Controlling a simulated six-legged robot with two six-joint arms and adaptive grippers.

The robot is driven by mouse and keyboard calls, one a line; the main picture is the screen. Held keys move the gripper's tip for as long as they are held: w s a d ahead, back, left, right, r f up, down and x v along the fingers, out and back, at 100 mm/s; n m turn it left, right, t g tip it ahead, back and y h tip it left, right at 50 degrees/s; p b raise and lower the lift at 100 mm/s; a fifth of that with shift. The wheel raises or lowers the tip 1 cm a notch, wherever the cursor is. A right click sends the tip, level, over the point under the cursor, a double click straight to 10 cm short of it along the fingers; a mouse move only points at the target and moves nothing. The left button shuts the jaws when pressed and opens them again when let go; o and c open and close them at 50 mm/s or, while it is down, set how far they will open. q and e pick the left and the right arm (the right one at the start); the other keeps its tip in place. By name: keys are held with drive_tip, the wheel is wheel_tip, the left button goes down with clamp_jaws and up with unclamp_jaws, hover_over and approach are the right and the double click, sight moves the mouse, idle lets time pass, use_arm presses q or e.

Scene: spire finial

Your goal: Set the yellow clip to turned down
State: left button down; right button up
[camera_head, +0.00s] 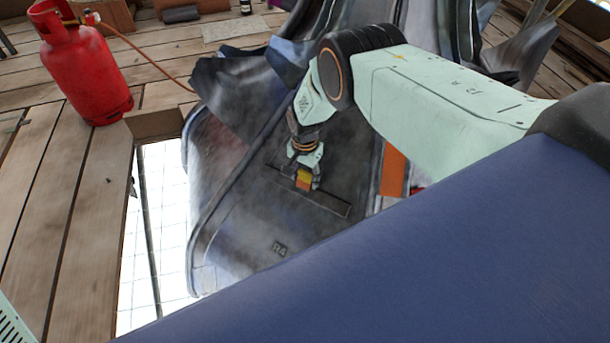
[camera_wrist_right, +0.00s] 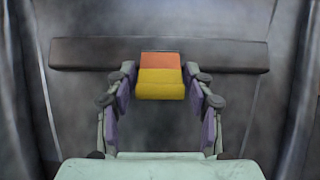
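The yellow clip (camera_wrist_right: 160,90) is in the middle of the right wrist view, with an orange part directly above it in the picture. It sits at a dark horizontal bar (camera_wrist_right: 90,54) on a grey panel. In the head view the clip is a small yellow and orange patch (camera_head: 303,179). My right gripper (camera_wrist_right: 160,84) has its fingers on either side of the clip, near its edges. I cannot tell whether the pads press on it. In the head view the right gripper (camera_head: 305,172) reaches down to the panel. My left gripper is not in view.
The dark metal panel (camera_head: 250,235) has a raised rim and a small label. A red gas cylinder (camera_head: 82,65) with an orange hose stands on wooden planks (camera_head: 60,180) at the left. An opening (camera_head: 165,220) lies between planks and panel.

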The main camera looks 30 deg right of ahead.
drive_tip(key=c, duration=0.8)
drive_tip(key=shift+w+d, duration=0.1)
drive_tip(key=shift+d, duration=0.05)
drive_tip(key=shift+d+f+g+y, duration=0.15)
drive_tip(key=shift+g+y, duration=0.15)
drive_tip(key=shift+y, duration=0.2)
drive_tip(key=shift+w, duration=0.1)
drive_tip(key=o, duration=1.2)
drive_tip(key=shift+c, duration=0.2)
